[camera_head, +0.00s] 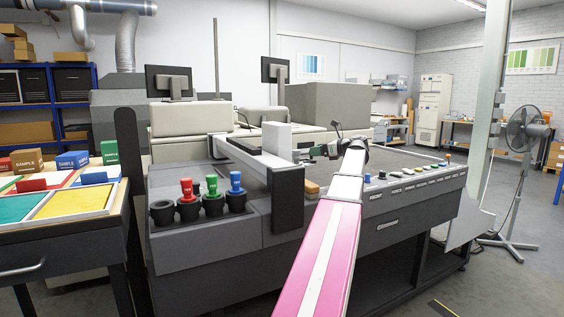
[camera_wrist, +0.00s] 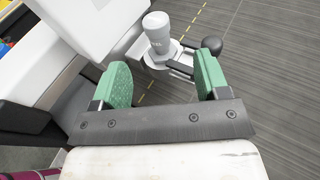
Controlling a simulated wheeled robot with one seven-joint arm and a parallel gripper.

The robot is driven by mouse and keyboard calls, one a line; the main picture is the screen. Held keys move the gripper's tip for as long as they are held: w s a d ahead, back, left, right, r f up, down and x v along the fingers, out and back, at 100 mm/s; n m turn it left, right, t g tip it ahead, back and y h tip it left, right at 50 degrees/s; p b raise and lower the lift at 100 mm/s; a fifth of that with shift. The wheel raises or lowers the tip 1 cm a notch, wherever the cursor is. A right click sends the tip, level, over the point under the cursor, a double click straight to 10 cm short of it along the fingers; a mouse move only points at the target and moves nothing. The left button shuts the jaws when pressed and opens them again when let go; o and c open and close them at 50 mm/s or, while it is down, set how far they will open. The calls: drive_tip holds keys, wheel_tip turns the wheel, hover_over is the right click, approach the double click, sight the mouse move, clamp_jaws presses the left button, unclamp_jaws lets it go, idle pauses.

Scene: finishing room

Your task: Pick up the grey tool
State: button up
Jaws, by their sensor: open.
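A light grey tool (camera_wrist: 157,32) with a rounded top shows in the wrist view, just beyond the gap between my fingertips. Its lower part meets a pale metal bracket, and I cannot tell how it is seated. My gripper (camera_wrist: 162,70) is open, with green finger pads apart and nothing between them. In the head view my gripper (camera_head: 318,152) is over the machine bed, beside a white block (camera_head: 277,138). The grey tool cannot be made out there.
A rack on the machine's front left holds a red tool (camera_head: 187,190), a green tool (camera_head: 212,185) and a blue tool (camera_head: 236,182). A black knob (camera_wrist: 212,46) is close by the right finger. A button panel (camera_head: 410,177) runs along the front right.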

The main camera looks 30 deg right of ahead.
drive_tip(key=x, duration=1.1)
drive_tip(key=shift+w+a+r, duration=0.25)
drive_tip(key=shift+w+a, duration=0.05)
drive_tip(key=shift+a, duration=0.1)
drive_tip(key=c, duration=1)
